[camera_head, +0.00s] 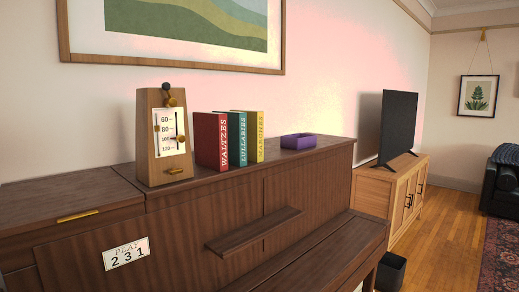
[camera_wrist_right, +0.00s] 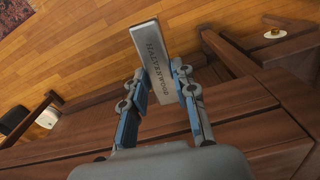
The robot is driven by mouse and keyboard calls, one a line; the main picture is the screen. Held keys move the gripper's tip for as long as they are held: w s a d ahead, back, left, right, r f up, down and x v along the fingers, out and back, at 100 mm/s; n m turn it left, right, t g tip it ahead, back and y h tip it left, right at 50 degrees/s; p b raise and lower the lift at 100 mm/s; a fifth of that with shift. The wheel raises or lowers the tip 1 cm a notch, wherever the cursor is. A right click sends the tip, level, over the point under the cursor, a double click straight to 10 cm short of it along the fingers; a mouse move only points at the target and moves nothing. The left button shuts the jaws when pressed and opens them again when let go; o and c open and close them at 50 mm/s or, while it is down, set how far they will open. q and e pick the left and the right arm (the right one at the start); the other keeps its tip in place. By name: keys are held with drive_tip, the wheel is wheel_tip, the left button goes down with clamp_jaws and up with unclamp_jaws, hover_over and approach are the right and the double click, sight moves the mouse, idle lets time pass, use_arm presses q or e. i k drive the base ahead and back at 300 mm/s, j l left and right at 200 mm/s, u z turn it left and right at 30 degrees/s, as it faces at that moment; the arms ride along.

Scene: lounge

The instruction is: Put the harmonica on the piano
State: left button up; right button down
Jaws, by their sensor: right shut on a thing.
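The harmonica (camera_wrist_right: 151,42), a flat silvery-grey bar marked HALVENWOOD, is between the fingers of my right gripper (camera_wrist_right: 168,75) in the right wrist view. The gripper is shut on it, and its far end sticks out past the fingertips. The piano (camera_head: 230,215) is dark brown wood and fills the lower left of the head view. Brown wooden surfaces (camera_wrist_right: 240,105) also lie beneath the gripper in the wrist view. Neither gripper shows in the head view.
On the piano top stand a metronome (camera_head: 162,140), red (camera_head: 210,140), teal (camera_head: 237,138) and yellow (camera_head: 254,136) books, and a purple tray (camera_head: 298,142). A narrow ledge (camera_head: 253,230) juts from the front. The piano top left of the metronome looks bare. A dark bin (camera_head: 391,272) stands at right.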

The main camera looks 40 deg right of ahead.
sight(272, 151)
drive_tip(key=l+u, duration=0.15)
drive_tip(key=l, duration=0.5)
drive_tip(key=l+u, duration=0.2)
drive_tip(key=l, duration=0.45)
drive_tip(key=k+l+u, duration=0.15)
drive_tip(key=l, duration=0.5)
drive_tip(key=l+u, duration=0.2)
drive_tip(key=l, duration=0.45)
drive_tip(key=k, duration=0.05)
